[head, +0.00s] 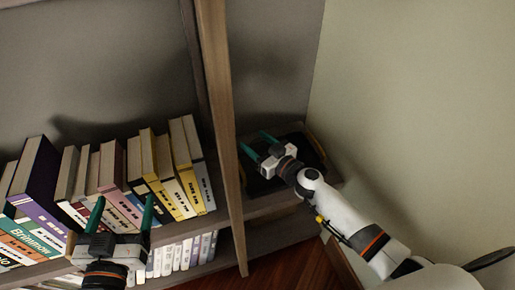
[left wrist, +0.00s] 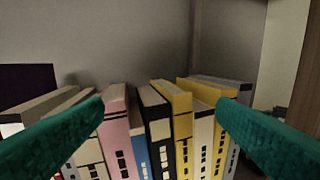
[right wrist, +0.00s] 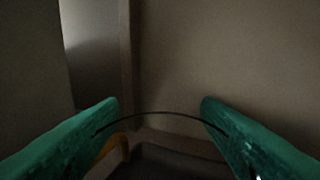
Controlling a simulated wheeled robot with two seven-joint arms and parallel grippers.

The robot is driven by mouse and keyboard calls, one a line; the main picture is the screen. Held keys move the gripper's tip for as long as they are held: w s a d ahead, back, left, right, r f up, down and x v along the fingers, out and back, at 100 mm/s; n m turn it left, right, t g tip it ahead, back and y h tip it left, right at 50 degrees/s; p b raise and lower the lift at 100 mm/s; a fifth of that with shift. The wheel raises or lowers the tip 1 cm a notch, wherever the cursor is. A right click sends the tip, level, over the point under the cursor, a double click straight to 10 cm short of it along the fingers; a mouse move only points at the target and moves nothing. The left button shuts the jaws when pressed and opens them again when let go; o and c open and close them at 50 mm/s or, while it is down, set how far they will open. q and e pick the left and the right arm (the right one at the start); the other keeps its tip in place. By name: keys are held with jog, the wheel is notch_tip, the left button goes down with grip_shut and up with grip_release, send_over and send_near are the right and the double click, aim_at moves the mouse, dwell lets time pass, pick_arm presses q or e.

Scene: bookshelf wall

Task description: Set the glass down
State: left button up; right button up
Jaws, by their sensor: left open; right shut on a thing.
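The glass (right wrist: 160,113) is clear and shows only as a thin curved rim between the green fingers in the right wrist view. My right gripper (head: 258,143) is shut on it, over a dark tray (head: 312,166) in the right shelf bay. The tray also shows below the fingers in the right wrist view (right wrist: 180,162). I cannot make out the glass in the head view, nor whether its base touches the tray. My left gripper (head: 125,197) is open and empty in front of the row of books (head: 163,168).
A wooden upright (head: 222,120) stands between the book bay and the tray bay. The tray has yellow handles (head: 316,143). A plain wall (head: 420,110) closes off the right side. More books (head: 185,252) stand on a lower shelf.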

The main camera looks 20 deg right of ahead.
pick_arm(q)
jog(key=shift+d+r+t+h, duration=0.2)
jog(key=shift+r+t+h, duration=0.2)
jog(key=shift+r+t, duration=0.75)
pick_arm(e)
jog(key=shift+f, duration=0.35)
pick_arm(q)
jog(key=shift+r, duration=0.35)
pick_arm(e)
jog(key=shift+f, duration=0.1)
jog(key=shift+b, duration=0.35)
jog(key=o, duration=1.4)
pick_arm(q)
jog(key=shift+s+r, duration=0.1)
jog(key=shift+r, duration=0.15)
